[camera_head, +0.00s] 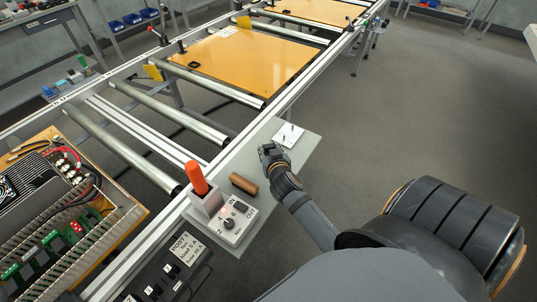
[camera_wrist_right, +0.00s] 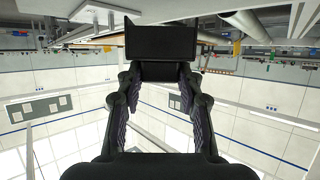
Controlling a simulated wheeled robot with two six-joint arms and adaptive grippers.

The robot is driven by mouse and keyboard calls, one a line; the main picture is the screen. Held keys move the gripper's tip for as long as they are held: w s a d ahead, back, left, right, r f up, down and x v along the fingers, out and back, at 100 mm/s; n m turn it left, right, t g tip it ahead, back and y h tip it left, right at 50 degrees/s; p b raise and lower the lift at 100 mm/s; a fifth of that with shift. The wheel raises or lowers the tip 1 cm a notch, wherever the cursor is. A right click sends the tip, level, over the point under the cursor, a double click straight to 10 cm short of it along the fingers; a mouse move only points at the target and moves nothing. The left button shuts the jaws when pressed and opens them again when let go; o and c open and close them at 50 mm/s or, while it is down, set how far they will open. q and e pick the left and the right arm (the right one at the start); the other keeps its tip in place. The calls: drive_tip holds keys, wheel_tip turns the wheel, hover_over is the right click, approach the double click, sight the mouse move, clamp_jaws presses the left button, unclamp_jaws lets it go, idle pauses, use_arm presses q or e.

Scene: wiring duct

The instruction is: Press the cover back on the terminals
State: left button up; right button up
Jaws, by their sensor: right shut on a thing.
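My right gripper (camera_head: 270,153) is over the grey side shelf, just left of a small white card. In the right wrist view its fingers are shut on a black, box-shaped piece (camera_wrist_right: 161,40), which looks like the cover; in the head view it is hard to tell apart from the dark fingers. The terminals (camera_head: 72,167), with red and white parts and black cables, sit uncovered on the wooden-edged panel at the far left, well away from the gripper. My left gripper is not in view.
An orange-handled tool (camera_head: 197,178) stands in a grey holder between gripper and panel. A brown cylinder (camera_head: 243,184) and a switch box (camera_head: 234,224) are beside it. A roller conveyor (camera_head: 185,121) with orange boards runs behind. Floor at right is clear.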

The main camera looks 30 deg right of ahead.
drive_tip(key=f+b, duration=0.3)
drive_tip(key=f, duration=0.1)
drive_tip(key=shift+w+d+b, duration=0.1)
drive_tip(key=shift+w+b, duration=0.2)
drive_tip(key=shift+w, duration=0.05)
drive_tip(key=shift+r, duration=0.25)
drive_tip(key=shift+f, duration=0.15)
drive_tip(key=o, duration=1.1)
drive_tip(key=shift+o, duration=0.2)
drive_tip(key=shift+f, duration=0.15)
drive_tip(key=p+v, duration=0.3)
drive_tip(key=v, duration=0.7)
drive_tip(key=shift+f+p, duration=0.15)
drive_tip(key=shift+p, duration=0.2)
drive_tip(key=shift+s, duration=0.35)
